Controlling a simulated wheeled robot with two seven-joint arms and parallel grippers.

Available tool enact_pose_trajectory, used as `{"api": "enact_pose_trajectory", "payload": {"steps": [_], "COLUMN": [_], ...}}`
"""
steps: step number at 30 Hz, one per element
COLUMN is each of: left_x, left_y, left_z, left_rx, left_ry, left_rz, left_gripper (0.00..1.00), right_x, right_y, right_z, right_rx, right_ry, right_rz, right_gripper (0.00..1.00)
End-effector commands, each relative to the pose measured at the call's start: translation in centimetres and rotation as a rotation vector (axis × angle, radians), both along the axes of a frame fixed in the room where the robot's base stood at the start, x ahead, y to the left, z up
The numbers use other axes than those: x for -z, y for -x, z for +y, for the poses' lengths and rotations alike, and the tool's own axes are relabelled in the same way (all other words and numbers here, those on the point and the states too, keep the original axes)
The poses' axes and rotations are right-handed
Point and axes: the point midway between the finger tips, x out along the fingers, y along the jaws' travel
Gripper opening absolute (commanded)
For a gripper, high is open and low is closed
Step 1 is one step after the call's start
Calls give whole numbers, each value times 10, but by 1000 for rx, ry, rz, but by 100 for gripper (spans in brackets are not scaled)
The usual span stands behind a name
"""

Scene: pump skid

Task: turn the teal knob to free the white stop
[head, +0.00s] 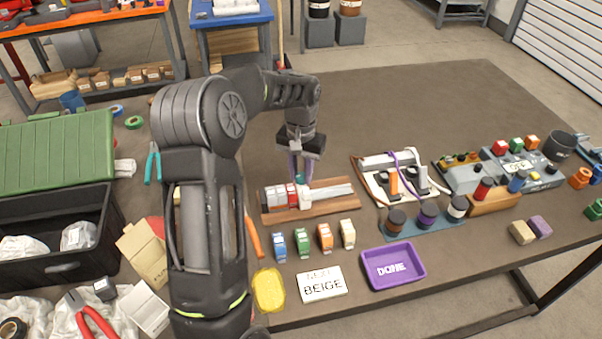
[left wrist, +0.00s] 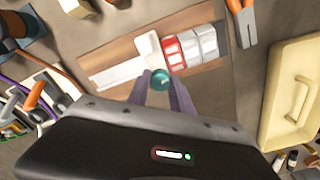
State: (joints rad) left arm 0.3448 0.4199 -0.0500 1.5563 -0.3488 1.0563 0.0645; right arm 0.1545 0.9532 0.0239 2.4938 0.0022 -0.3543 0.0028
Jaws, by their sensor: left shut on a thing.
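The teal knob (left wrist: 160,80) sits beside the white stop (left wrist: 149,47) on a wooden base (head: 335,188). In the head view the knob (head: 299,178) shows as a small teal spot under my gripper. My left gripper (head: 299,172) reaches down over the base, and its purple-grey fingers (left wrist: 162,88) are shut on the knob. The white stop (head: 305,197) stands next to a row of red and white blocks (head: 280,196). A pale channel (head: 337,191) runs from the stop to the right along the base. My right gripper is not in view.
Blue, green, orange and cream blocks (head: 325,237) stand in front of the base. A card reading BEIGE (head: 322,285) and a purple DONE tray (head: 393,265) lie nearer the front edge. A rig with a purple cable (head: 399,177) stands right. The table behind is clear.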

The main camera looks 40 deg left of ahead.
Motion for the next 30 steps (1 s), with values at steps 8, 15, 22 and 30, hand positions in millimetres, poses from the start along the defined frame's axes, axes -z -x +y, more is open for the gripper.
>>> {"api": "enact_pose_trajectory", "payload": {"steps": [8,15,22,30], "left_x": [0,0,-1,-1], "left_y": [-1,-1,-1,-1], "left_z": [0,0,0,0], "left_rx": [-234,-462,-681,-938], "left_ry": [-2,-2,-1,-1], "left_rz": [-2,-2,-2,-2], "left_gripper": [0,0,0,0], "right_x": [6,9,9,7], "right_y": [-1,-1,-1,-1], "right_z": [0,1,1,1], "right_rx": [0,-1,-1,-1], "right_ry": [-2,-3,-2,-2], "right_rz": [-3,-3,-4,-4], "right_gripper": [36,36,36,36]}}
